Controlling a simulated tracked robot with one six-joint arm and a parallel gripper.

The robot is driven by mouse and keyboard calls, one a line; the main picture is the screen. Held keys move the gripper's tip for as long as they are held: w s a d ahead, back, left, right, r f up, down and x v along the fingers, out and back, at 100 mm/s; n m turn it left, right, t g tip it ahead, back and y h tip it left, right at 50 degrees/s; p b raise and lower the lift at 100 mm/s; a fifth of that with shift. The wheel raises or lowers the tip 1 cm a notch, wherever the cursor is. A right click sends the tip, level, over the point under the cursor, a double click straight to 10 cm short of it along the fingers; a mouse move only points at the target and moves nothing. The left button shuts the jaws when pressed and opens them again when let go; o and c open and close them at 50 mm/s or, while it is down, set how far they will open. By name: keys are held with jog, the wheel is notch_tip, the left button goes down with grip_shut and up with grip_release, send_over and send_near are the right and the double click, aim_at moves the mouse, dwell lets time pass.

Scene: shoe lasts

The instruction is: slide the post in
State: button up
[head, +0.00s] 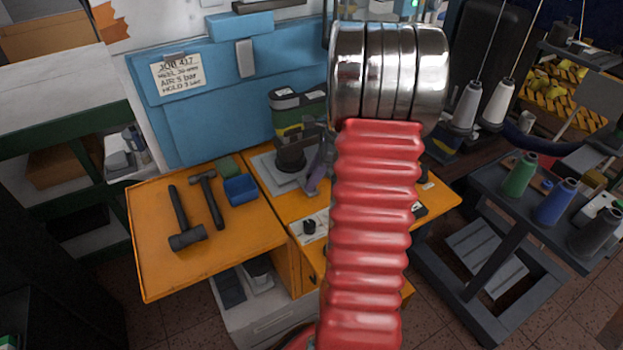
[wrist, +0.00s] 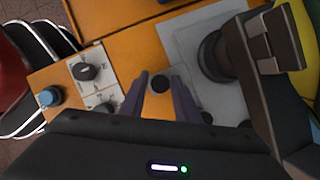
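My gripper (wrist: 160,85) shows in the wrist view as two purple fingers standing apart over the orange bench. No post is clearly seen in the fingers. A thick dark round column (wrist: 213,55) stands on a grey plate (wrist: 185,35) just right of the fingers. In the head view a purple finger (head: 317,172) shows beside that machine; my red arm sleeve hides much of the area.
A control panel (wrist: 95,85) with a black knob and a blue button (wrist: 49,96) lies left of the fingers. A dark machine part (wrist: 262,50) rises close on the right. Two hammers (head: 187,235) and a blue box (head: 240,190) lie on the bench's left leaf.

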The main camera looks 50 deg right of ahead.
jog(key=shift+w+a+f, duration=0.15)
jog(key=shift+f, duration=0.3)
grip_shut()
dwell(0.3)
